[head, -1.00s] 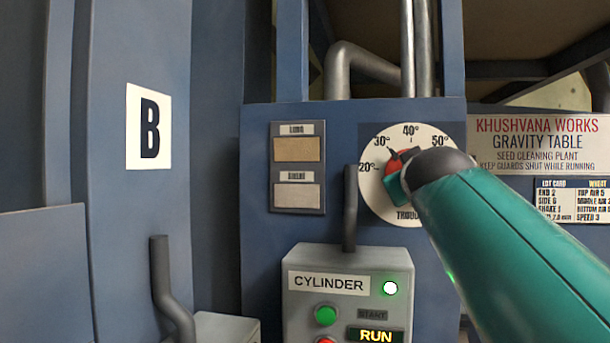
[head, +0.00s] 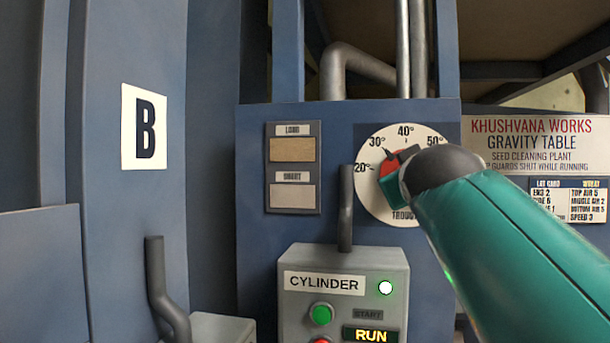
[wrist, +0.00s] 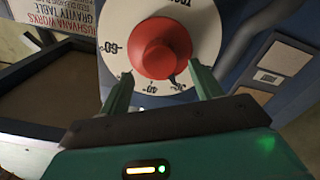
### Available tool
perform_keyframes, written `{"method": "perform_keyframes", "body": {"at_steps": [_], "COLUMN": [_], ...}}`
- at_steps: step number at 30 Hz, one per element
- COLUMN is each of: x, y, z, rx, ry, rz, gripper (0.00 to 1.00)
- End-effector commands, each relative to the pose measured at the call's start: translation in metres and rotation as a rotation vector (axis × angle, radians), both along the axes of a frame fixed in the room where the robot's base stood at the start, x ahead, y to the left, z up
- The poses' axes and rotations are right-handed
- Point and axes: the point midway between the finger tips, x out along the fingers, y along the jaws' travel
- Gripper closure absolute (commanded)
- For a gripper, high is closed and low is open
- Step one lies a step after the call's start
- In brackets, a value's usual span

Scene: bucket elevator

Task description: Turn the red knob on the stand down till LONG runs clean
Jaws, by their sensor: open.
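The red knob (head: 394,165) sits on a round white dial (head: 376,196) with degree marks. Its black pointer is near 30°. In the wrist view the red knob (wrist: 161,46) lies just ahead of and between the two open fingers of my gripper (wrist: 160,76), with gaps at both sides. In the head view my gripper (head: 393,188) is at the dial, and my wrist hides the dial's lower right. Left of the dial, a panel has two windows. The upper window (head: 291,150), its blurred label apparently LONG, is tan. The lower window (head: 292,197), labelled SHORT, is paler.
A grey CYLINDER box (head: 300,312) with a green button, a lit lamp and a RUN display stands below the dial. A dark upright bar (head: 346,205) is between panel and dial. A Gravity Table sign (head: 540,145) is at the right.

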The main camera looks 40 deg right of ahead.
Motion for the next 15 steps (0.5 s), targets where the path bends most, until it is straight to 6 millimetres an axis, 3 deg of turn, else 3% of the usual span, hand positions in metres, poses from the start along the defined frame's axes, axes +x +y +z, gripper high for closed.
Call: {"method": "perform_keyframes", "body": {"at_steps": [9, 15], "x": [-0.047, -0.063], "y": [0.053, 0.072], "z": [0.0, 0.0], "rx": [-0.001, 0.0], "ry": [-0.002, 0.0], "rz": [0.0, 0.0], "gripper": [0.36, 0.36]}}
